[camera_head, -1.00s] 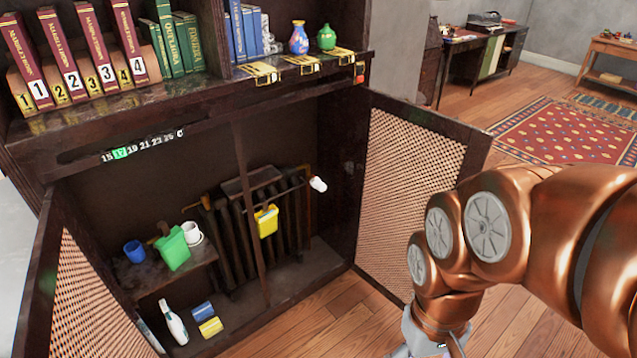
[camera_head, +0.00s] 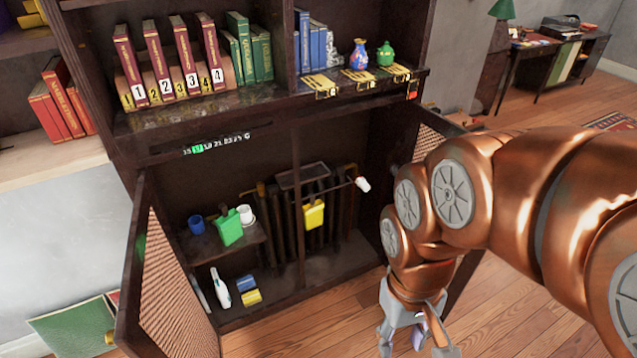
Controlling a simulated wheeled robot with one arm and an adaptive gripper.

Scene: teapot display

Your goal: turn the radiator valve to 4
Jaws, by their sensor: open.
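The radiator (camera_head: 318,217) stands dark inside the open lower cabinet, with a yellow container (camera_head: 314,214) hung on its front. The white radiator valve (camera_head: 363,184) sticks out at the radiator's upper right; its numbers are too small to read. My gripper (camera_head: 400,345) is open at the bottom of the picture, low over the floor in front of the cabinet and to the right. It is well apart from the valve. A small purple-blue shape shows at the gripper; I cannot tell what it is.
The left mesh door (camera_head: 165,270) and right mesh door (camera_head: 432,148) stand open. A green container (camera_head: 229,228), blue cup (camera_head: 196,224) and white cup (camera_head: 245,215) stand on the inner shelf. A white bottle (camera_head: 220,288) stands below. Wooden floor (camera_head: 310,335) in front is clear.

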